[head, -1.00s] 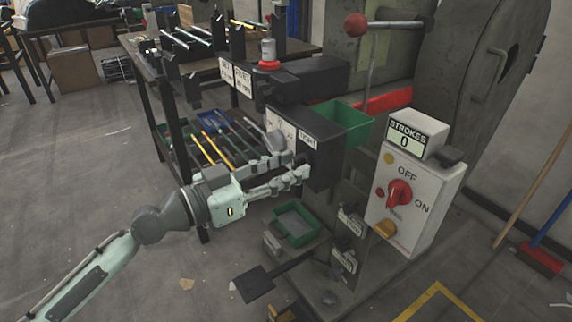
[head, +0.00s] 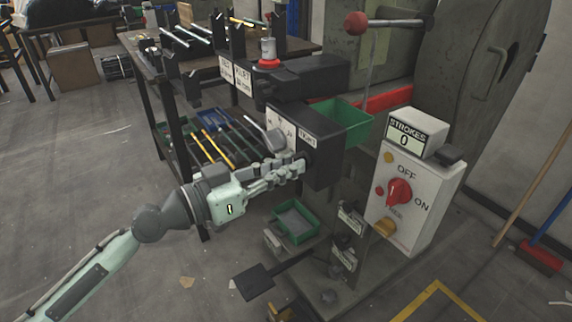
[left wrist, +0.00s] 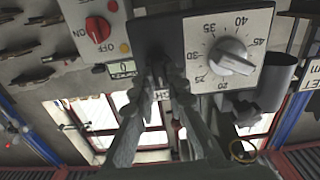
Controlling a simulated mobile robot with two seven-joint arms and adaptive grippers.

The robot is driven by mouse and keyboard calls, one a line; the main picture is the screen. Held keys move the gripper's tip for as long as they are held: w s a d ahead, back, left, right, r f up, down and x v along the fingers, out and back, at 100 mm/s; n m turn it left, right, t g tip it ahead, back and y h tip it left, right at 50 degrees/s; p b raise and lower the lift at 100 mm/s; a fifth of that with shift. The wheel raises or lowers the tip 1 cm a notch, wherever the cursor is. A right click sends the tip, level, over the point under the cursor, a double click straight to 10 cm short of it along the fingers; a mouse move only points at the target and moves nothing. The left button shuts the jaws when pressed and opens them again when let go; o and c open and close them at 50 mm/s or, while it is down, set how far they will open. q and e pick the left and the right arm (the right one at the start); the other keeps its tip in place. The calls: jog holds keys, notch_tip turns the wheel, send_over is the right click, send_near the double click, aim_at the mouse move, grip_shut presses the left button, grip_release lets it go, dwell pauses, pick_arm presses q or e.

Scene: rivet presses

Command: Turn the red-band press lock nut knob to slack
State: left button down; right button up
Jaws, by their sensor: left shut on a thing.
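The press head with the red band (head: 268,64) carries a dark block (head: 325,140) with a white scale plate and a label (head: 307,139) that reads TIGHT. My left gripper (head: 300,165) is at the block's front face, just below that label. In the left wrist view its fingertips (left wrist: 163,68) are closed together against the dark face. They are shut on the lock nut knob, which they almost wholly hide, so its turn position cannot be read. Beside it is a silver pointer dial (left wrist: 232,57) on a numbered plate, clear of the fingers.
A white control box with a red OFF/ON switch (head: 399,192) and a stroke counter (head: 405,135) showing 0 stands right of the gripper. Green bins (head: 343,118) sit behind and below (head: 296,222). A bench (head: 135,52) with rods stands at the back left. Floor at left is open.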

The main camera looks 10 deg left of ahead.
jog(key=s+d+g, duration=0.2)
jog(key=s+d, duration=0.1)
jog(key=s, duration=0.1)
pick_arm(q)
jog(key=shift+w+a+f+n+p, duration=0.1)
jog(key=shift+n+p, duration=0.95)
jog(key=shift+n, duration=2.9)
jog(key=shift+a+n+p, duration=0.1)
jog(key=shift+n+p, duration=0.9)
jog(key=shift+n, duration=2.95)
pick_arm(e)
jog(key=a+x, duration=0.2)
jog(key=x, duration=0.7)
jog(key=shift+w+f, duration=0.1)
jog(key=shift+f, duration=0.1)
pick_arm(q)
jog(key=c, duration=1.7)
grip_release()
jog(key=shift+o, duration=0.8)
pick_arm(e)
jog(key=shift+d+r, duration=0.15)
jog(key=shift+r, duration=0.05)
pick_arm(q)
jog(key=v, duration=1.2)
